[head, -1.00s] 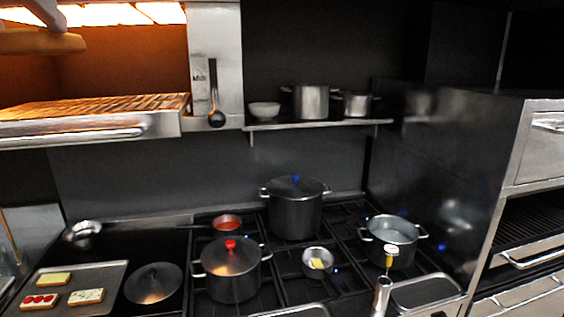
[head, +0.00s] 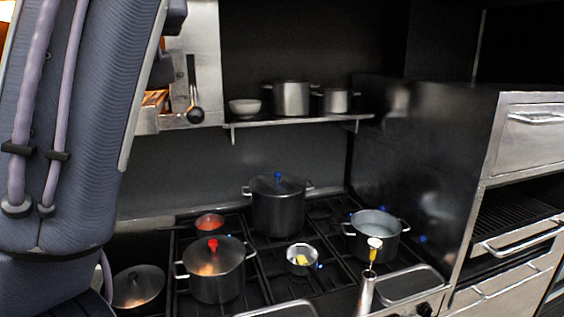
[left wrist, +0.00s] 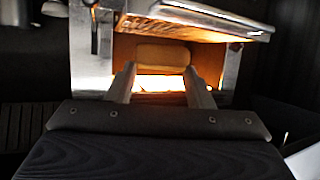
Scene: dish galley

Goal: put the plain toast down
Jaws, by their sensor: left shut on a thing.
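In the left wrist view, my left gripper (left wrist: 163,78) is shut on the plain toast (left wrist: 162,55), a pale tan slab showing between the fingertips. The toast is in front of the orange glow of the grill (left wrist: 205,20). I cannot tell whether it touches any surface. In the head view my left arm covers the left side and hides the left gripper and the toast. My right gripper is in neither view.
The stove holds a red-knobbed pot (head: 215,275), a blue-knobbed pot (head: 278,210) and an open pot (head: 375,240). A lid (head: 138,287) lies at lower left. A shelf (head: 300,121) holds a bowl and pots.

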